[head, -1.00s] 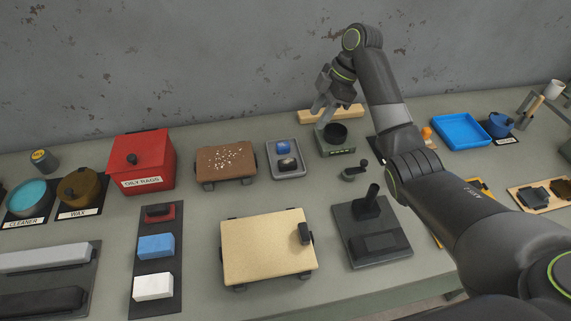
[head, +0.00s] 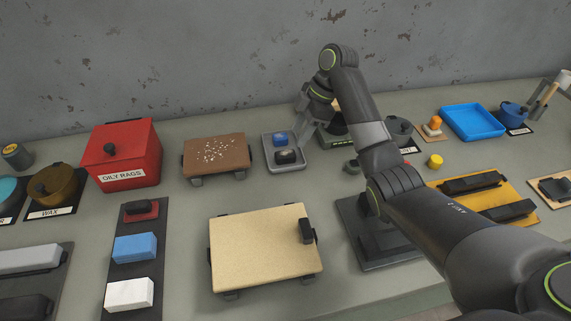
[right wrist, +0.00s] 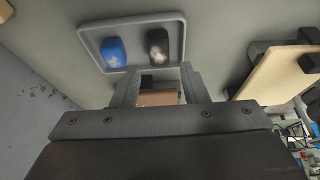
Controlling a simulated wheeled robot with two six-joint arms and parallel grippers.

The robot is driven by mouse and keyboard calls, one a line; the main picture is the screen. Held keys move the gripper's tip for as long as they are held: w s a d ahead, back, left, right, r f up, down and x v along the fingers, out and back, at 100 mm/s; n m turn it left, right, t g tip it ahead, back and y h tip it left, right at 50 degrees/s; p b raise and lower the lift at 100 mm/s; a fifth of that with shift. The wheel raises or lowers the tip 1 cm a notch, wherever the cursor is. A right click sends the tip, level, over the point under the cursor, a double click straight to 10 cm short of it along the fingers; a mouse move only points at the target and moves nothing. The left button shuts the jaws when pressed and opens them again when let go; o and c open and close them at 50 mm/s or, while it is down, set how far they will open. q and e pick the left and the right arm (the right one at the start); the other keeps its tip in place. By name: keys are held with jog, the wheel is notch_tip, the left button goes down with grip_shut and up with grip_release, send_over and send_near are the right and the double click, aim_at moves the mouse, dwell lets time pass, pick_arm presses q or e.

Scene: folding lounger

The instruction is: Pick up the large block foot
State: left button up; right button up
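A small grey tray (head: 268,160) holds a blue piece (head: 280,139) and a black piece (head: 286,156) with a pale mark on top. I cannot tell from the pictures whether either is the large block foot. My right gripper (head: 304,130) hangs at the tray's right edge, with its fingers apart and nothing between them. In the right wrist view the tray (right wrist: 92,45), the blue piece (right wrist: 114,52) and the black piece (right wrist: 157,45) lie beyond the open fingers (right wrist: 160,85). My left gripper is not in view.
A speckled brown board (head: 215,152) stands left of the tray, with a red oily rags box (head: 125,160) beyond it. A tan board (head: 262,250) stands in front. A blue tray (head: 472,122) and a yellow tray (head: 443,181) with black pieces are at right.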

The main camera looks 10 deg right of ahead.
aim_at(287, 153)
jog(key=shift+a+f+p, duration=0.35)
jog(key=shift+f+p, duration=0.1)
jog(key=shift+f, duration=0.15)
jog(key=p+x, duration=0.1)
jog(key=x, duration=0.4)
jog(key=shift+w+a+f, duration=0.1)
jog(key=shift+a+f, duration=0.05)
jog(key=shift+a, duration=0.1)
jog(key=shift+a+f, duration=0.15)
jog(key=shift+f, duration=0.25)
jog(key=c, duration=0.7)
